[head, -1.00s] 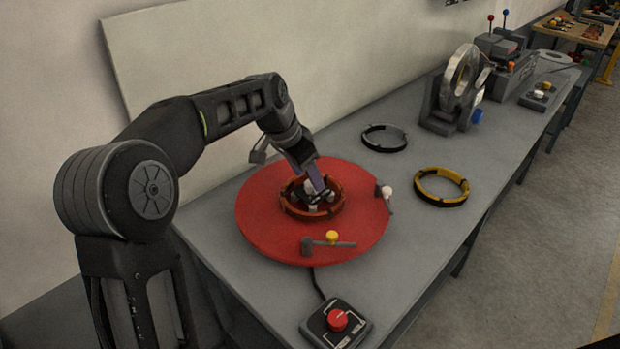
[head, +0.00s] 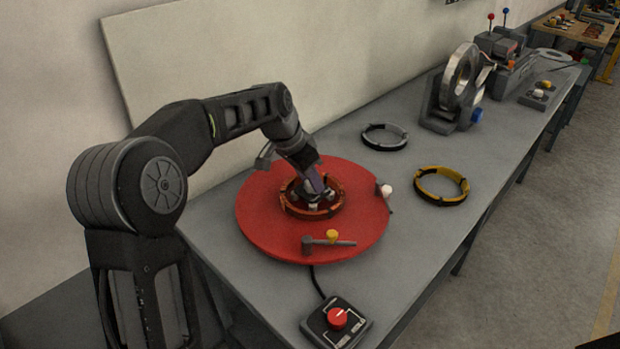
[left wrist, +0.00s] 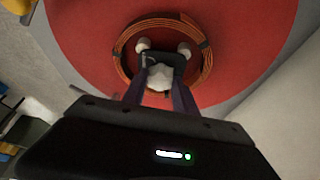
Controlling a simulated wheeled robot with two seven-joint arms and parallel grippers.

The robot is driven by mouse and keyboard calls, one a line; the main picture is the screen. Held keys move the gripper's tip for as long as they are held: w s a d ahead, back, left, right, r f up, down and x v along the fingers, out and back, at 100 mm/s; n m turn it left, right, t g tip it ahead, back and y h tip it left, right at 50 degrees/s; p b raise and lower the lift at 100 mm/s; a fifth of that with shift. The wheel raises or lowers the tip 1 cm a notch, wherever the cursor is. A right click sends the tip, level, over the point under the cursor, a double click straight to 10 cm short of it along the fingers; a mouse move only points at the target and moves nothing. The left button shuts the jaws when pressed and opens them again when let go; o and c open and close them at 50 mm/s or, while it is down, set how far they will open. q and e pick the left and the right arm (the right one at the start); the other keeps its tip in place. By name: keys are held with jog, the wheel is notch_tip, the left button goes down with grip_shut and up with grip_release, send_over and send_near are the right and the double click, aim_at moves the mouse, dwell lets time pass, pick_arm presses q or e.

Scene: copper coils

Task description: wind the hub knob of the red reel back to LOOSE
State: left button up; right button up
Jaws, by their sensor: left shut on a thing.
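The red reel (head: 265,235) lies flat on the grey bench, with a copper coil (head: 289,208) around its hub. In the left wrist view the red disc (left wrist: 85,40) fills the upper middle, and the copper coil (left wrist: 122,62) rings the hub. The pale hub knob (left wrist: 160,77) sits inside the coil. My left gripper (head: 318,192) reaches down into the coil and is shut on the hub knob; in the head view its fingers mostly hide the knob. No LOOSE marking is readable. My right gripper is not in view.
A grey lever with a yellow knob (head: 332,236) lies at the reel's front edge. A control box with a red knob (head: 337,318) stands in front. A black-and-grey ring (head: 384,137) and a yellow ring (head: 441,186) lie to the right. A pale panel leans behind.

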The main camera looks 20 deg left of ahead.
pick_arm(q)
grip_shut()
jog(key=shift+n, duration=0.3)
jog(key=n, duration=0.2)
jog(key=n+y, duration=0.1)
jog(key=n, duration=0.1)
jog(key=shift+d+t+y+b, duration=0.2)
jog(key=shift+t+y+b, duration=0.1)
jog(key=shift+b, duration=0.1)
jog(key=n+y, duration=0.1)
jog(key=n, duration=0.1)
jog(key=n+y+b, duration=0.1)
jog(key=n, duration=0.2)
jog(key=shift+d, duration=0.2)
jog(key=n+g+y, duration=0.1)
jog(key=n, duration=0.3)
jog(key=shift+w, duration=0.1)
jog(key=shift+w+d+n+g+y, duration=0.1)
jog(key=shift+n+g+y, duration=0.25)
jog(key=shift+n, duration=0.55)
jog(key=shift+d+n+g+y, duration=0.1)
jog(key=shift+n+g+y, duration=0.2)
jog(key=shift+n, duration=0.6)
